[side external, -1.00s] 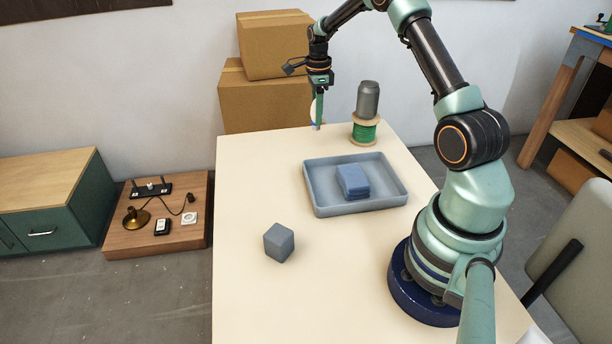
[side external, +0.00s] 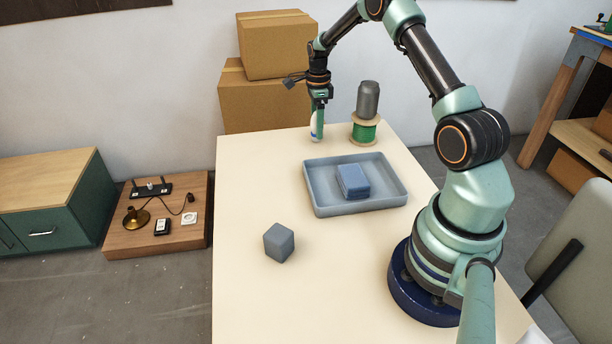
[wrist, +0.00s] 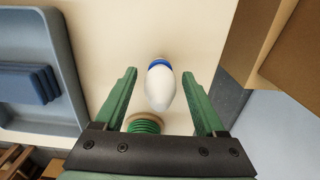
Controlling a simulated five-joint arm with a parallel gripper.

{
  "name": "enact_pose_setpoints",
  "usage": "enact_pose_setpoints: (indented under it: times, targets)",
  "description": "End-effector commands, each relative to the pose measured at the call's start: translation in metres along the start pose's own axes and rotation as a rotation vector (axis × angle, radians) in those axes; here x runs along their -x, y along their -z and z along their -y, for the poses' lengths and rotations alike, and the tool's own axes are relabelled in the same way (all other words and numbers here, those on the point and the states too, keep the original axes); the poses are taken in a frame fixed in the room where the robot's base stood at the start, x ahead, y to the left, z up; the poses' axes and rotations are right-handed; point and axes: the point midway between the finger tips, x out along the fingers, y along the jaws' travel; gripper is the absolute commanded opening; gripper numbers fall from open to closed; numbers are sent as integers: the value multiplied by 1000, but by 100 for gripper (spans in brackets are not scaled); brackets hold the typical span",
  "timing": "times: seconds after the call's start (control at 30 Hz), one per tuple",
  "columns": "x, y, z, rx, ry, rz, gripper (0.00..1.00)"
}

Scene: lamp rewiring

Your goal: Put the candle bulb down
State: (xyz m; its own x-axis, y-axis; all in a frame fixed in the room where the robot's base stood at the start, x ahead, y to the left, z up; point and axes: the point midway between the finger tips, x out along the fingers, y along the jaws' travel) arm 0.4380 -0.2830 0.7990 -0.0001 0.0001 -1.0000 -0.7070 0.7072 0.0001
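The candle bulb (wrist: 159,88) is white with a blue band at one end. In the wrist view it lies between the two fingers of my gripper (wrist: 161,72), with a visible gap on each side. My gripper is open around it. In the side view the bulb (side external: 316,131) shows white at the fingertips, low over the far left corner of the table. The fingers (side external: 318,115) partly hide it there. It looks upright, but I cannot tell for certain whether its base touches the table.
The green spool (side external: 364,131) with a grey cylinder (side external: 367,99) on it stands just right of the bulb. A blue-grey tray (side external: 318,195) holds a blue block (side external: 352,181). Cardboard boxes (side external: 262,105) stand behind the table.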

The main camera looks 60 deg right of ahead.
Motion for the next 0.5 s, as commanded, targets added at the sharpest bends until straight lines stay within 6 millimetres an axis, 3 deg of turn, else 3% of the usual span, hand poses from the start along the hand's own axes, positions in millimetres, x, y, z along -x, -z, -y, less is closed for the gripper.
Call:
enact_pose_setpoints:
  times: [0.23, 0.5]
  targets:
    - [18, 0, 1, 0, 3, 1, 72]
    - [73, 0, 1, 0, 6, 1, 72]
